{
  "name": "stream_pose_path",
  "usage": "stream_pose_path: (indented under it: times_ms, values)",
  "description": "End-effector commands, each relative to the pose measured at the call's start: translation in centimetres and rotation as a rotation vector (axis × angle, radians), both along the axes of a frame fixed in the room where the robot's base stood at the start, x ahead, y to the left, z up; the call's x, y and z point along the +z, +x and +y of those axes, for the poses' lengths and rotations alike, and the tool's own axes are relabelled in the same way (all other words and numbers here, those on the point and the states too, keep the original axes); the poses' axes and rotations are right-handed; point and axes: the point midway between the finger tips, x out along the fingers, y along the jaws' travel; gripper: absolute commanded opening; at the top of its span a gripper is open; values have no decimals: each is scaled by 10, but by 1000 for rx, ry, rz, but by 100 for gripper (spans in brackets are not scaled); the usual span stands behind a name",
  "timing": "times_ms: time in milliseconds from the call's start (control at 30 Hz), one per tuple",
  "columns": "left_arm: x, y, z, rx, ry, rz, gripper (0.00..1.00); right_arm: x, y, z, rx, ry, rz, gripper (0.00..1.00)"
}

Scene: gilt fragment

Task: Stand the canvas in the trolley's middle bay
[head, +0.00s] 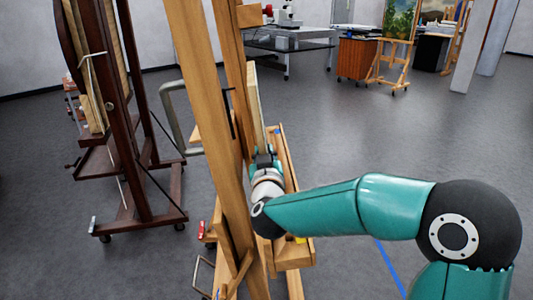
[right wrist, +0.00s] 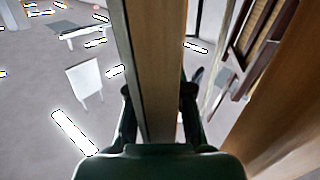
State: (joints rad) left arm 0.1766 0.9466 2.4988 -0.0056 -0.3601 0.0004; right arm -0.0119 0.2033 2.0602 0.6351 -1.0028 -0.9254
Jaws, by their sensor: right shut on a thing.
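The canvas (head: 253,95) shows nearly edge-on in the head view, as a narrow pale upright slab behind the light wooden easel (head: 203,110). My left gripper is not in view.
A dark wooden easel on casters (head: 140,130) stands at the left. A grey tube frame (head: 170,105) shows behind the light easel. The easel's tray (head: 293,255) lies below my right gripper. Tables and another easel (head: 393,65) stand far back; the floor at right is clear.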

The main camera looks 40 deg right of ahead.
Motion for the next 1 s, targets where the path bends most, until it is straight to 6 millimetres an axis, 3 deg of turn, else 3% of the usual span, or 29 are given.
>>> stream_pose_path:
  times_ms: [433, 467, 600, 1000]
  values:
    - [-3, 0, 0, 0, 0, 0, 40, -2, 1, 1, 0, -2, -5, 0]
    - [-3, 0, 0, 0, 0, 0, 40, -2, 1, 1, 0, -2, -5, 25]
    - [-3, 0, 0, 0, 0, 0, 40, -2, 1, 1, 0, -1, -3, 49]
    - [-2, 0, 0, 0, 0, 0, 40, -5, -3, 4, 2, 1, 2, 50]
